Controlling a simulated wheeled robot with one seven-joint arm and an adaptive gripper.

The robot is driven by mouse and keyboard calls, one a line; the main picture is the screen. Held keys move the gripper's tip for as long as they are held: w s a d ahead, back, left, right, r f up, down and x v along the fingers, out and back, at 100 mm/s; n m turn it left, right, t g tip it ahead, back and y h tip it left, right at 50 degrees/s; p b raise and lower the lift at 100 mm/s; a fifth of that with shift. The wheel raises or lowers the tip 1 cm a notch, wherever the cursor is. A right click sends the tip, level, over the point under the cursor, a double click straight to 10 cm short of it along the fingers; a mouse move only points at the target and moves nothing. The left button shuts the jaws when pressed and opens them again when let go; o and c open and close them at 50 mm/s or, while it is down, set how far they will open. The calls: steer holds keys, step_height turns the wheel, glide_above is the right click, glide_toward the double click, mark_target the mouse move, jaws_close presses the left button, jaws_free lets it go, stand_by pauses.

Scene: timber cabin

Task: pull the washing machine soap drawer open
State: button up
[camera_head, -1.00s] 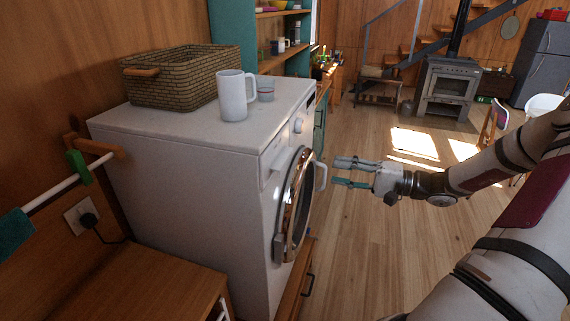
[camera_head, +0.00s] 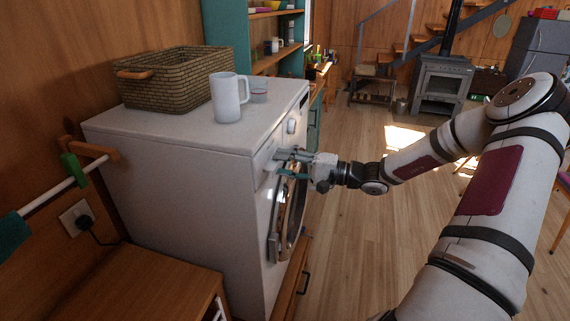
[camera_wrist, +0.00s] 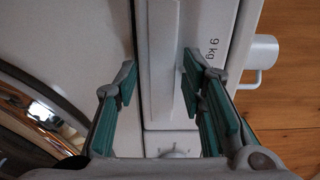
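The white washing machine (camera_head: 190,195) stands at the left, with its round chrome-rimmed door (camera_head: 283,222) on the front. The soap drawer shows in the wrist view as a pale raised panel (camera_wrist: 164,50) and looks shut. My gripper (camera_head: 280,163) is at the upper front of the machine, above the door, and covers part of the drawer in the head view. In the wrist view its two teal-padded fingers (camera_wrist: 158,75) are apart, one on each side of the drawer's raised front, with nothing gripped. I cannot tell whether they touch it.
A wooden cabinet (camera_head: 150,285) is at the lower left. The floor (camera_head: 365,240) right of the machine is clear.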

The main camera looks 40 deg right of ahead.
jaws_close()
steer(key=shift+f, duration=0.1)
steer(key=p+v, duration=0.5)
steer(key=v, duration=1.2)
steer(key=shift+s+f, duration=0.2)
steer(key=shift+s, duration=0.05)
steer(key=shift+d, duration=0.1)
steer(key=shift+c, duration=0.7)
jaws_free()
steer(key=shift+o, duration=0.7)
steer(key=shift+r, duration=0.1)
steer(key=shift+d, duration=0.1)
steer(key=v, duration=1.2)
